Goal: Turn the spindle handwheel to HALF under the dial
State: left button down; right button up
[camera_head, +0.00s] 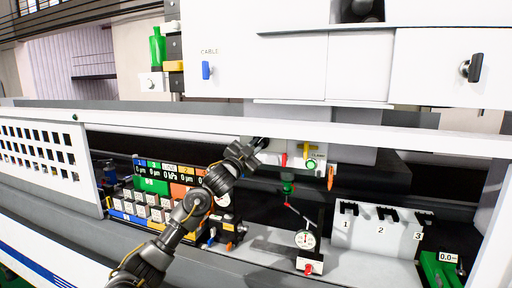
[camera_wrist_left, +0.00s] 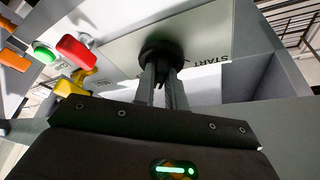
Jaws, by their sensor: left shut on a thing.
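The spindle handwheel is a black round knob (camera_wrist_left: 162,50) on a pale plate of the spindle housing. The word START (camera_wrist_left: 211,56) is printed on the plate to its right; no HALF mark is readable. My left gripper (camera_wrist_left: 163,88) has its two fingers closed on the knob from the front. In the head view my left gripper (camera_head: 258,143) reaches up to the housing and hides most of the knob. A round dial gauge (camera_head: 305,240) with a white face stands on the bed below and to the right. My right gripper is in neither view.
Beside the handwheel are a red lever (camera_wrist_left: 77,51), a green button (camera_wrist_left: 43,53) and a yellow part (camera_wrist_left: 70,88). An orange part (camera_head: 330,177) sticks out at the housing's right. A numbered rack (camera_head: 381,240) stands at the right. A display panel (camera_head: 165,172) is behind my left arm.

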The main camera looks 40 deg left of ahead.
pick_arm(q)
jog(key=shift+m+h, duration=0.3)
jog(key=shift+m, duration=0.5)
jog(key=shift+m+g, duration=0.3)
jog(key=shift+m, duration=0.1)
jog(key=c, duration=1.4)
grip_release()
jog(key=shift+c, duration=0.2)
jog(key=shift+s+f, duration=0.15)
jog(key=shift+s, duration=0.05)
jog(key=b+v, duration=0.5)
jog(key=v, duration=0.5)
jog(key=shift+s+b, duration=0.2)
jog(key=shift+b, duration=0.1)
